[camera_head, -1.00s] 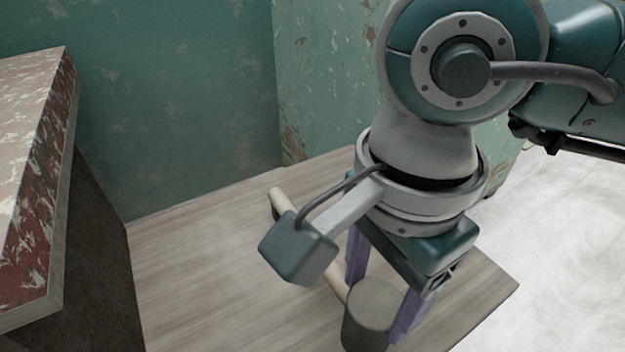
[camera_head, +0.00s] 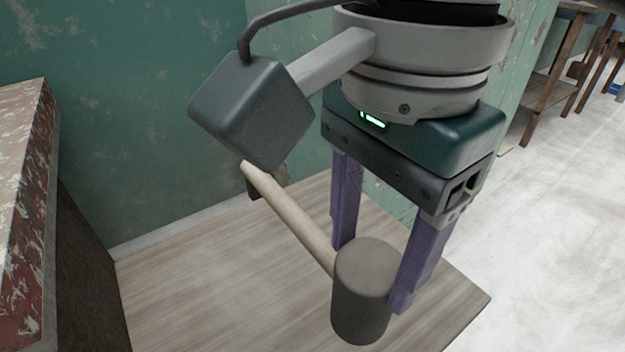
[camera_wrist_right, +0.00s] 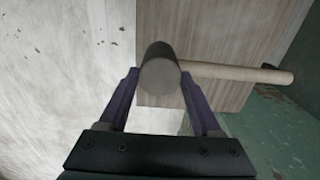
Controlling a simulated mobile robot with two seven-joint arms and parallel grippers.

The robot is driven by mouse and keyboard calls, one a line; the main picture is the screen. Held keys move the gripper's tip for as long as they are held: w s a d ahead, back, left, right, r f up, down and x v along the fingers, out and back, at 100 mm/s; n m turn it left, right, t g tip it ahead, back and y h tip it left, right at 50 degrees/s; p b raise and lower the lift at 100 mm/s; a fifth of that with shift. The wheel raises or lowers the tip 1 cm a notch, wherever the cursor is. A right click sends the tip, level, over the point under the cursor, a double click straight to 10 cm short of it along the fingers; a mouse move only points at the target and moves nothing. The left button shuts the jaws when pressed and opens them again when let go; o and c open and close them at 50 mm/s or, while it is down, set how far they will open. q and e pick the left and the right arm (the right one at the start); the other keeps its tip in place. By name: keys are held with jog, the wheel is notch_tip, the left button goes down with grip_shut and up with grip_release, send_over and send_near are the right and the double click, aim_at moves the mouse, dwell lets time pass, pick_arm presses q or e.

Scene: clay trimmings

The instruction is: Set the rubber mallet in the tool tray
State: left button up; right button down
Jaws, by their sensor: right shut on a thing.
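The rubber mallet has a dark grey cylindrical head (camera_head: 362,300) and a pale wooden handle (camera_head: 295,222). My right gripper (camera_head: 372,275) has its two purple fingers on either side of the head and is shut on it. The handle points up and left in the head view, its far end partly behind a boxy part of my wrist. In the right wrist view the head (camera_wrist_right: 160,80) sits between the fingertips and the handle (camera_wrist_right: 230,72) runs right. The mallet appears held over the wooden tabletop (camera_head: 200,300). No tool tray is visible. My left gripper is not in view.
A red-and-white worn slab (camera_head: 25,220) on a dark base stands at the left. A green wall (camera_head: 130,130) is behind the tabletop. Pale floor (camera_head: 530,220) lies open to the right, with a wooden table (camera_head: 550,90) farther back. The tabletop's left part looks bare.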

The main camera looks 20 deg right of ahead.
jog(key=w+d+r+n+p, duration=0.15)
jog(key=r+n+p, duration=0.35)
jog(key=r+p, duration=0.95)
jog(key=w+d+r+n+p, duration=0.1)
jog(key=d+r+n+p, duration=0.25)
jog(key=r+p, duration=1.15)
jog(key=w+d+r+n+p, duration=0.15)
jog(key=r+n+p, duration=0.55)
jog(key=r, duration=1.5)
jog(key=s+r+p, duration=0.3)
jog(key=r+p, duration=1.3)
jog(key=p, duration=0.2)
jog(key=s+r+m+p, duration=0.1)
jog(key=s+r+p, duration=0.2)
jog(key=r+p, duration=1.4)
jog(key=shift+s+d+p, duration=0.15)
jog(key=shift+d+p, duration=0.15)
jog(key=shift+p, duration=0.25)
jog(key=shift+m, duration=0.25)
